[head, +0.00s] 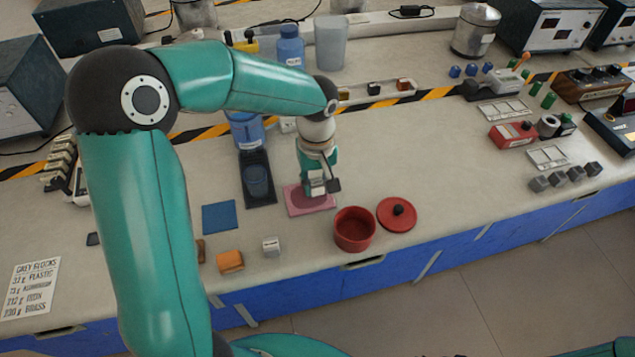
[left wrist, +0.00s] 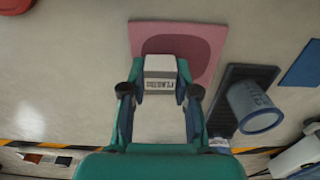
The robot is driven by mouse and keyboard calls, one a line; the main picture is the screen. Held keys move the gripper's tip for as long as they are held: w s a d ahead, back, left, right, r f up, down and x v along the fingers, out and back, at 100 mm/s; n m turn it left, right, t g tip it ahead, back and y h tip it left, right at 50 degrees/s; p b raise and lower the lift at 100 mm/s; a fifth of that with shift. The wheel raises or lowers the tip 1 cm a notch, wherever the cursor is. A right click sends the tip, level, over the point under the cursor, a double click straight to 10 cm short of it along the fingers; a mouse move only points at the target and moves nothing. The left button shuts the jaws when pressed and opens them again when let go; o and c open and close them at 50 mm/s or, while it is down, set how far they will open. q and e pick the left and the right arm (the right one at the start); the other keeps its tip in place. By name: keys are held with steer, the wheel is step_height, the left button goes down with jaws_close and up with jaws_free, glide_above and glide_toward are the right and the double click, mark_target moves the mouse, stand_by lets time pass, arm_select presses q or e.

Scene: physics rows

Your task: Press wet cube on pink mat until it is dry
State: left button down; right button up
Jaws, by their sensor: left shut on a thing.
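My left gripper (head: 317,188) points down over the pink mat (head: 296,203). It is shut on a light grey cube with dark lettering (left wrist: 160,70), which sits between the two fingers in the left wrist view. The cube is over the mat, which also shows in the left wrist view (left wrist: 214,40). A darker, damp-looking patch (left wrist: 190,45) spreads on the mat around the cube. Whether the cube touches the mat is hard to tell. In the head view the gripper mostly hides the cube. My right gripper is not in view.
A red pot (head: 354,231) and its red lid (head: 397,214) stand close to the right of the mat. A dark tray (head: 259,196) with a blue cup lies to the left. A blue cloth (head: 220,217), orange block (head: 230,261) and pale cube (head: 271,247) are nearby.

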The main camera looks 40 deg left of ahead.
mark_target(317, 183)
arm_select(q)
steer(key=shift+r+p, duration=1.8)
steer(key=shift+r, duration=0.7)
